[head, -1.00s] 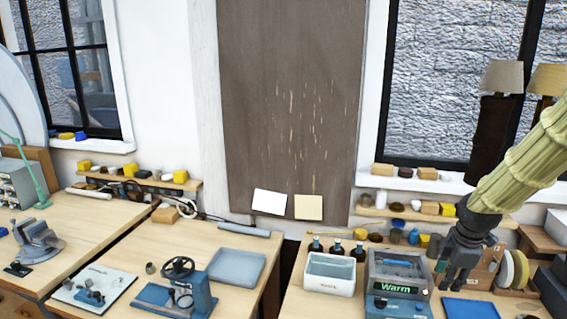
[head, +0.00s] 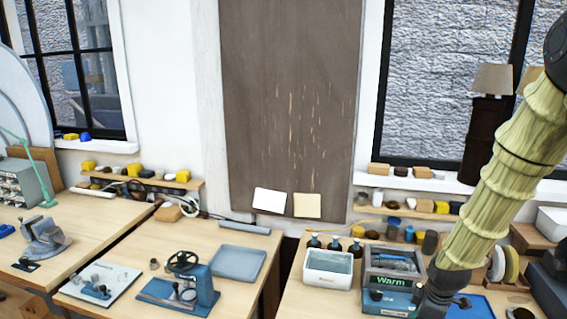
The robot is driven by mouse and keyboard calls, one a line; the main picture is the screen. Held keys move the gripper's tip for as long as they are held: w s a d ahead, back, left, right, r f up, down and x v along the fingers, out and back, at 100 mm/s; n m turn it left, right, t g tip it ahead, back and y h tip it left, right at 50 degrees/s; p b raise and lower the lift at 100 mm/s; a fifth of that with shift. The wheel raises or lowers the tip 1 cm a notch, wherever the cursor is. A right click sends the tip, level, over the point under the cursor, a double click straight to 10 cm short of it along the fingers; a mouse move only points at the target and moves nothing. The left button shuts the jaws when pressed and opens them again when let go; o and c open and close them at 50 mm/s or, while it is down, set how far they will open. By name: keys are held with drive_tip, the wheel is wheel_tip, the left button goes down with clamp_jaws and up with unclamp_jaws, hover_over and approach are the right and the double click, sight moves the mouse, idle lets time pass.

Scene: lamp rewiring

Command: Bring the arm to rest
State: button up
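My arm, in a ribbed yellow-green sleeve, comes down from the upper right in the head view. Its dark wrist and my gripper (head: 432,303) are at the bottom edge, in front of the right side of the grey machine (head: 388,282) with a green "Warm" display. The fingertips are dark and run to the picture's edge, so I cannot tell whether they are open or shut. I see nothing clearly held. The arm hides part of the right bench and the blue tray (head: 477,308) behind it.
A white bin (head: 328,280) stands left of the machine, with several dark bottles behind it. A blue press (head: 190,290), a grey-blue tray (head: 238,263) and a vise (head: 45,238) are on the left benches. Lamps (head: 493,80) stand at the window. A gap separates the benches.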

drive_tip(key=s+a+f+m+g, duration=0.1)
drive_tip(key=s+a+f+m, duration=0.25)
drive_tip(key=s+f, duration=0.45)
drive_tip(key=s+a+f+m, duration=0.3)
drive_tip(key=s+a+f, duration=0.25)
drive_tip(key=f, duration=0.45)
drive_tip(key=s+a+f+m+g, duration=0.1)
drive_tip(key=s+a+f+m, duration=0.2)
drive_tip(key=s, duration=0.7)
drive_tip(key=s+a+f+m, duration=0.1)
drive_tip(key=s+f+m, duration=0.3)
drive_tip(key=s, duration=0.5)
wheel_tip(320, 180, down, 15)
drive_tip(key=n+b, duration=0.1)
drive_tip(key=b, duration=1.2)
drive_tip(key=shift+a+b, duration=0.2)
drive_tip(key=shift+b, duration=0.2)
